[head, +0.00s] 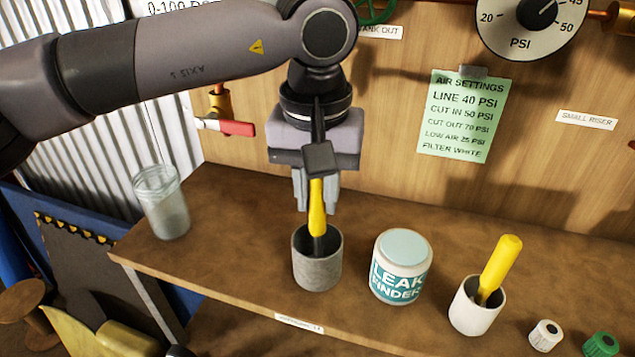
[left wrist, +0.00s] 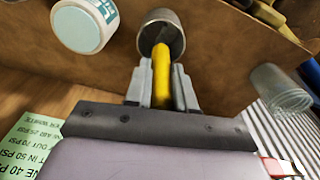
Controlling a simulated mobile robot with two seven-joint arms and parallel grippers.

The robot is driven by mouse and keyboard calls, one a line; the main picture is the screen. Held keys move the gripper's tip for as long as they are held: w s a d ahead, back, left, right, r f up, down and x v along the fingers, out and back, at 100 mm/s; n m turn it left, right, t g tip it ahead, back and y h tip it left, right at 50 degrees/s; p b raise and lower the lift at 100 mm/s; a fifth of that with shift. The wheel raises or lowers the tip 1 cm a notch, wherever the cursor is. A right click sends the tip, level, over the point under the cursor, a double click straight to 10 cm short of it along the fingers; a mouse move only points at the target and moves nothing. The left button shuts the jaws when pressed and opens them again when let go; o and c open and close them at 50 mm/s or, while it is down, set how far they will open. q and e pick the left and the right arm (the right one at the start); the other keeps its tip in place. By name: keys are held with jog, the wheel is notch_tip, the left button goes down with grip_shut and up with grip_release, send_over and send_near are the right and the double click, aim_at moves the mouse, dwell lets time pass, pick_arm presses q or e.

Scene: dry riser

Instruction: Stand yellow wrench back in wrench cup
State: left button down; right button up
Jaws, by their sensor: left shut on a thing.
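The yellow wrench (head: 317,208) is upright, with a yellow handle and a dark lower end. My left gripper (head: 316,200) is shut on its handle from above, directly over the grey cup (head: 317,273). The wrench's dark end reaches inside the cup's rim; whether it touches the bottom is hidden. In the left wrist view the yellow handle (left wrist: 162,88) runs between the fingers (left wrist: 162,90) toward the grey cup (left wrist: 150,37), its dark end within the opening. My right gripper is not in view.
On the wooden shelf (head: 235,235), a leak finder tub (head: 400,280) stands close right of the grey cup. Farther right are a white cup (head: 473,312) with another yellow-handled tool (head: 500,265) and small caps (head: 545,335). A glass jar (head: 162,205) stands left.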

pick_arm(q)
jog(key=shift+f, duration=0.35)
jog(key=c, duration=0.9)
grip_release()
jog(key=shift+o, duration=0.2)
jog(key=r, duration=0.7)
jog(key=shift+s+r, duration=0.1)
jog(key=shift+s, duration=0.2)
